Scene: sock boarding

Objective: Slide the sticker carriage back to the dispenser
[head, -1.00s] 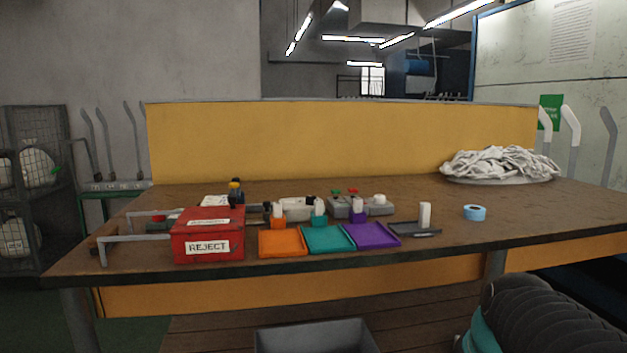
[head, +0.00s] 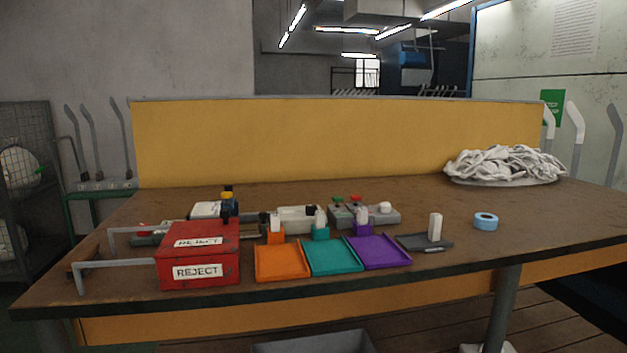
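My gripper is not in view. Several small devices stand behind the trays in the head view, and I cannot tell for sure which is the sticker carriage or the dispenser. One is a pale box with a black knob (head: 297,220). To its left is a white-topped device (head: 205,210) with a yellow and black part beside it, partly hidden by the red box. To its right is a grey box with red and green buttons and a white knob (head: 388,217). No gripper touches any of them.
A red REJECT box (head: 200,270) stands front left, beside grey bent metal forms. Orange (head: 282,263), teal (head: 331,258) and purple (head: 379,252) trays line the front. A dark tray holds a white block (head: 435,228). Blue tape (head: 486,220) and a sock pile (head: 505,163) lie right. The right front table is clear.

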